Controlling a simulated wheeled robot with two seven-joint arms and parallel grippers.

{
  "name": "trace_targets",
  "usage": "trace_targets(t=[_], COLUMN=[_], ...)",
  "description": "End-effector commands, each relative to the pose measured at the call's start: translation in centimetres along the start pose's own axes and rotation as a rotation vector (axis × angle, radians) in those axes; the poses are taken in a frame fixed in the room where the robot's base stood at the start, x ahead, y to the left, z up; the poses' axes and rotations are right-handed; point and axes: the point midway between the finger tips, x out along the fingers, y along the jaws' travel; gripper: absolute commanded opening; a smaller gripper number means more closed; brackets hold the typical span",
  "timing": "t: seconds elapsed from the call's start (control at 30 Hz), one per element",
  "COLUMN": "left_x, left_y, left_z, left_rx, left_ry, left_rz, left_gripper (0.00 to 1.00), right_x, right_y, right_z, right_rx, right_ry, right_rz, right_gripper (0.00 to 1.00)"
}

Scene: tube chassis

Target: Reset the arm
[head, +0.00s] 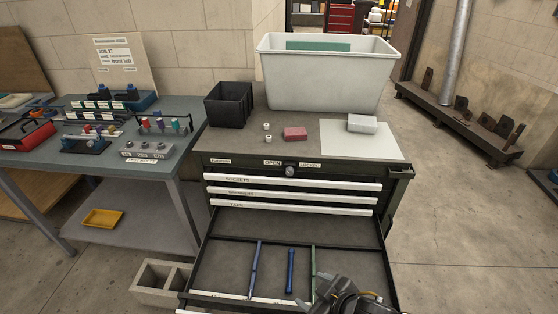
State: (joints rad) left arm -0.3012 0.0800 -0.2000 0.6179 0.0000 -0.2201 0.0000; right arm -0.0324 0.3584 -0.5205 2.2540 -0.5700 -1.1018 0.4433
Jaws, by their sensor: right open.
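My right gripper (323,287) is low in the head view, at the bottom edge right of centre. It is open, over the front of the pulled-out drawer (225,262), and I see nothing between its fingers. A green rod (313,262) lies just beyond it in the drawer, its near end close to the gripper; I cannot tell whether they touch. A dark blue tool (291,270) and a blue-violet rod (255,268) lie to the left. My left gripper is not in view.
The cabinet top holds a black bin (229,105), a large grey tub (325,85), a pink block (295,134), small white cylinders and a white box (362,124). A workbench (110,165) stands left. A concrete block (160,282) is on the floor. Floor at right is open.

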Motion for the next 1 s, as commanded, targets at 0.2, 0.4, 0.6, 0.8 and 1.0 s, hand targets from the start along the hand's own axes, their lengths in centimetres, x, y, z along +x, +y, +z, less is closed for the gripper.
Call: trace_targets(t=[0.2, 0.4, 0.6, 0.8, 1.0], left_x=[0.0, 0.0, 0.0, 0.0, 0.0], left_y=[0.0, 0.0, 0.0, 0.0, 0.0], left_z=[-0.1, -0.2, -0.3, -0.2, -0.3], left_rx=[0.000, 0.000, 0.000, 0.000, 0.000], left_ry=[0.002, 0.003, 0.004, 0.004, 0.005], left_rz=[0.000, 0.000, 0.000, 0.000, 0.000], left_gripper=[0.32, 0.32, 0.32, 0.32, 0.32], right_x=[-4.8, -9.1, -13.2, -8.4, -3.7], right_y=[1.4, 0.7, -1.0, -1.1, -2.1], right_z=[7.8, 14.0, 18.7, 22.0, 26.5], right_rx=[0.310, 0.490, 0.629, 0.623, 0.623], right_ry=[-0.233, -0.421, -0.576, -0.594, -0.618], right_rz=[0.158, 0.206, 0.217, 0.206, 0.192], right_gripper=[0.67, 0.67, 0.67, 0.67, 0.67])
